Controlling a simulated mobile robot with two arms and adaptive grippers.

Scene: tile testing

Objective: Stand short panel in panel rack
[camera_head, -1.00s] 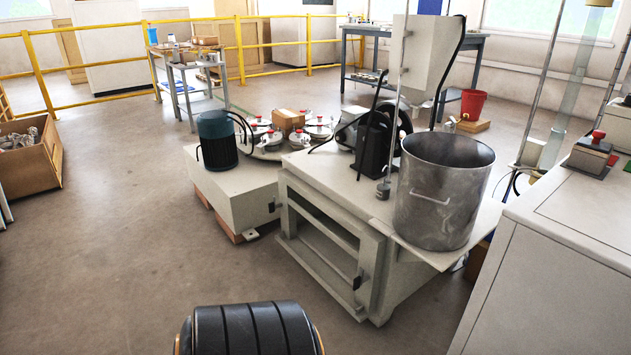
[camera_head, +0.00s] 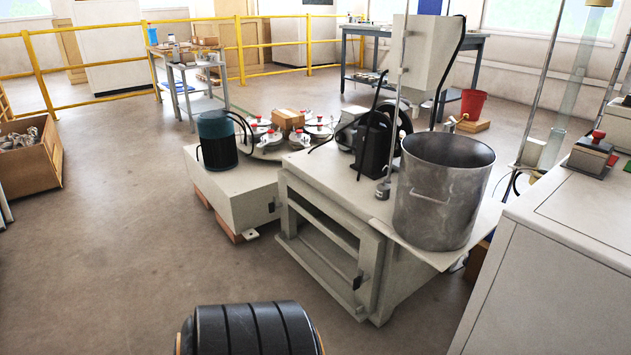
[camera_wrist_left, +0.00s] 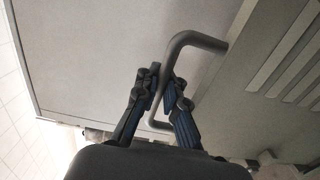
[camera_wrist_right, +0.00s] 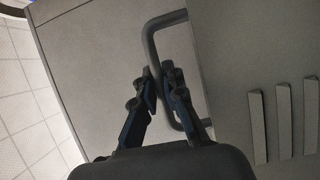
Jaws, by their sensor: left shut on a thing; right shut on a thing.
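In the left wrist view my left gripper (camera_wrist_left: 163,84) is shut on a grey bent bar handle (camera_wrist_left: 200,38). The handle stands out from a flat grey panel-like surface (camera_wrist_left: 90,60). In the right wrist view my right gripper (camera_wrist_right: 159,86) is shut on a similar grey handle (camera_wrist_right: 148,42), beside a flat grey surface (camera_wrist_right: 85,70). I cannot tell whether both surfaces belong to one panel. Neither gripper shows in the head view. I cannot make out a panel rack in any view.
Ahead stand a low machine bench (camera_head: 325,255) with a metal pot (camera_head: 442,200) and a pale cabinet (camera_head: 575,225). A wooden crate (camera_head: 35,170) is at left. The left-centre floor is open.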

